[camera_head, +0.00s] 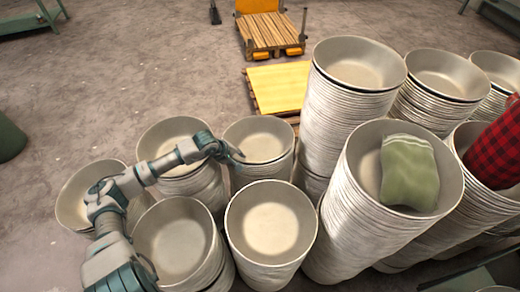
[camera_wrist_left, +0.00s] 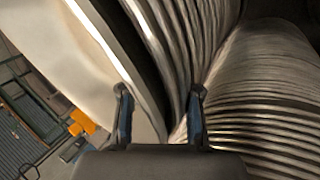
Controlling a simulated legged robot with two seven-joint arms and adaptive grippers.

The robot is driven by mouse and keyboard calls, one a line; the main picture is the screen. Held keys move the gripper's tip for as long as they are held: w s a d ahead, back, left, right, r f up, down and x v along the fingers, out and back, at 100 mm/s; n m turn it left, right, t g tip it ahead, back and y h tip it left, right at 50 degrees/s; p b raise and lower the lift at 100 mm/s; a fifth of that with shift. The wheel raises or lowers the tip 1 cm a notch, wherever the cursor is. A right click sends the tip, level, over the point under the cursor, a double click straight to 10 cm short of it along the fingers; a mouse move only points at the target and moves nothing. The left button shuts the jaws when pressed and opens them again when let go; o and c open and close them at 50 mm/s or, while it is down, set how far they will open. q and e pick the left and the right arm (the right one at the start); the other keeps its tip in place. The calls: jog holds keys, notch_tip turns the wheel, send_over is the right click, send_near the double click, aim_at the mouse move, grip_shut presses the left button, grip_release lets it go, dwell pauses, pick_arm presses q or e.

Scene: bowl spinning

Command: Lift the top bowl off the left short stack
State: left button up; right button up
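Short stacks of pale grey bowls stand at the left; which one the task means is not certain. My left arm reaches over the back-left stack (camera_head: 165,128). My left gripper (camera_head: 236,153) is at the left rim of the neighbouring short stack (camera_head: 262,133). In the left wrist view, the fingers of my left gripper (camera_wrist_left: 159,92) are apart. A bowl's rim (camera_wrist_left: 118,58) and further stacked rims (camera_wrist_left: 190,40) run behind and between them. I cannot tell whether the fingers touch the rim. My right gripper is not in view.
More short stacks (camera_head: 272,220) (camera_head: 175,240) (camera_head: 75,200) stand in front and left. Taller stacks (camera_head: 325,110) rise close on the right, one holding a green cloth (camera_head: 408,172). A red plaid cloth (camera_head: 495,150) lies at the right edge. A yellow-topped pallet (camera_head: 278,87) lies behind.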

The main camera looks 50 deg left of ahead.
pick_arm(q)
jog(key=shift+d, duration=0.1)
grip_shut()
jog(key=shift+d+r, duration=0.1)
jog(key=shift+d, duration=0.1)
jog(key=shift+r, duration=0.15)
